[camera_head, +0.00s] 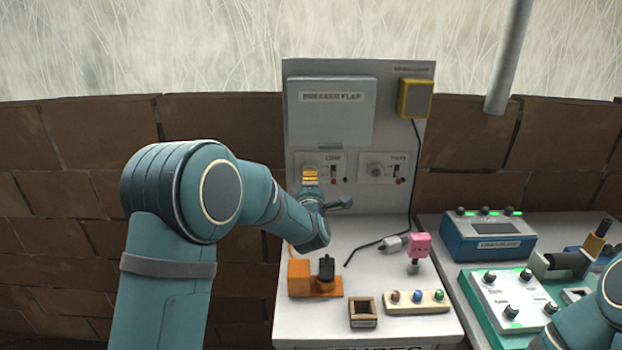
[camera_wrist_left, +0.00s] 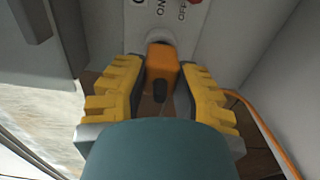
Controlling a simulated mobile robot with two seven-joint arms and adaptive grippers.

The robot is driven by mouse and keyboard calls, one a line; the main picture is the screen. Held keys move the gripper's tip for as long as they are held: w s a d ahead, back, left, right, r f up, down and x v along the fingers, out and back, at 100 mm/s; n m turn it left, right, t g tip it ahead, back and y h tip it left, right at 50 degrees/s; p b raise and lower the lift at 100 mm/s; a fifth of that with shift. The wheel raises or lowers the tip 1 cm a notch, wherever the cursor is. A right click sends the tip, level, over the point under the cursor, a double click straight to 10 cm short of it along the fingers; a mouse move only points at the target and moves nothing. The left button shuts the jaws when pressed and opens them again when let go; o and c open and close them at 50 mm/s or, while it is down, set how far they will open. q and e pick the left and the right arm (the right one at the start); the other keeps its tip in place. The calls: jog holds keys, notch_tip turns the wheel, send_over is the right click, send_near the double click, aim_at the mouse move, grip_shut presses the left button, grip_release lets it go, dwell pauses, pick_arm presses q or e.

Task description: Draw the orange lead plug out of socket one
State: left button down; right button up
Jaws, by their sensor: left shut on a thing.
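The orange lead plug (camera_wrist_left: 162,72) is between the yellow fingers of my left gripper (camera_wrist_left: 160,92) in the left wrist view. Its far end meets the white round socket one (camera_wrist_left: 158,36), below the ON and OFF marks; whether a gap shows between them I cannot tell. In the head view my left gripper (camera_head: 310,178) is at the left socket on the upright panel and hides most of that socket and the plug. The right socket (camera_head: 376,170) is bare. Of my right arm only a teal link shows at the lower right; I cannot make out its gripper.
The orange cord (camera_wrist_left: 265,130) curves down at the right. A grey breaker flap (camera_head: 332,112) is above the sockets. A black cable hangs at the right.

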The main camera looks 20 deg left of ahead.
pick_arm(q)
jog(key=shift+s+d, duration=0.2)
jog(key=shift+s, duration=0.45)
jog(key=shift+s+d, duration=0.2)
jog(key=shift+s, duration=0.45)
jog(key=shift+s, duration=0.3)
dwell(0.4)
jog(key=shift+v, duration=1.4)
